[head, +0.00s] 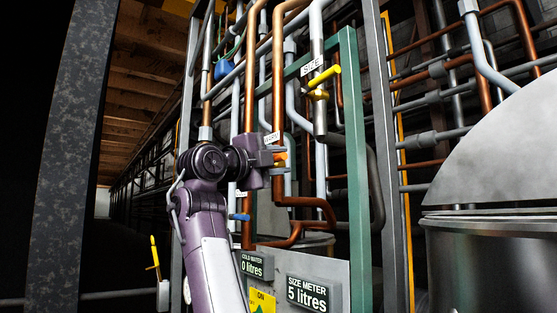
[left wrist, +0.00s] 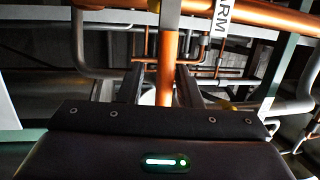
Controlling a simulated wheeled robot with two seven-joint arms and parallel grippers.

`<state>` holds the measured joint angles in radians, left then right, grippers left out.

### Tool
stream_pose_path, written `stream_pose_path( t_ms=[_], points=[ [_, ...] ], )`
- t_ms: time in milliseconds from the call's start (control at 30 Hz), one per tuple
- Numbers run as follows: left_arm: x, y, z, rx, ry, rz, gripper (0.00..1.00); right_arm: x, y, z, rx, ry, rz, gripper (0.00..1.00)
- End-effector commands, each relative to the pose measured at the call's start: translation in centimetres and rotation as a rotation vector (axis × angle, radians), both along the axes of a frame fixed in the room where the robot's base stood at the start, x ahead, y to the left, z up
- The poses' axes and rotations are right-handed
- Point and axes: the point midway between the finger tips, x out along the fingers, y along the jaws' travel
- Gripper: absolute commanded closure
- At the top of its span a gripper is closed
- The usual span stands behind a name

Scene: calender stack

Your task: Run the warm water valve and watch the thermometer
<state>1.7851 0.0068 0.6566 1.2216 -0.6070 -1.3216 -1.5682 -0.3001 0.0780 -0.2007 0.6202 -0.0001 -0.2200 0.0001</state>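My left gripper (head: 277,157) is at the copper pipes, in front of the white "WARM" label (head: 271,138). A small orange-yellow part (head: 283,157), perhaps the warm water valve's handle, shows just behind its fingers. In the left wrist view the fingers (left wrist: 160,82) stand apart, with a vertical copper pipe (left wrist: 167,50) seen between them. The "WARM" label (left wrist: 219,20) is at the top there. I cannot tell whether the fingers touch anything. I cannot make out a thermometer. My right gripper is not in view.
A yellow valve handle (head: 322,80) is under the "SIZE" label (head: 311,66). A blue handle (head: 239,217) is lower down. Signs read "COLD WATER 0 litres" (head: 252,265) and "SIZE METER 5 litres" (head: 308,292). A green post (head: 356,170) and metal vat (head: 490,250) stand right.

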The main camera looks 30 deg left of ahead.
Motion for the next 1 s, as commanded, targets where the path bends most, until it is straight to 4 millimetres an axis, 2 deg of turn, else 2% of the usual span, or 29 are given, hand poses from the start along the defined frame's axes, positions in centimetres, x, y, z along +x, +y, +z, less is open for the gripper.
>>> stream_pose_path(
  t_ms=[367, 733, 1000],
  points=[
    [-0.6, 0.1, 0.0, -0.003, -0.008, 0.0, 0.64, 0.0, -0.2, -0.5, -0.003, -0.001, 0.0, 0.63],
    [-6.2, 1.2, -1.4, -0.003, -0.008, 0.0, 0.64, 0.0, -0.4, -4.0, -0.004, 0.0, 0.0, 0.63],
    [-7.7, 1.5, -1.4, -0.001, -0.004, 0.0, 0.64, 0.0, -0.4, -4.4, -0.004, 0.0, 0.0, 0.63]
  ],
)
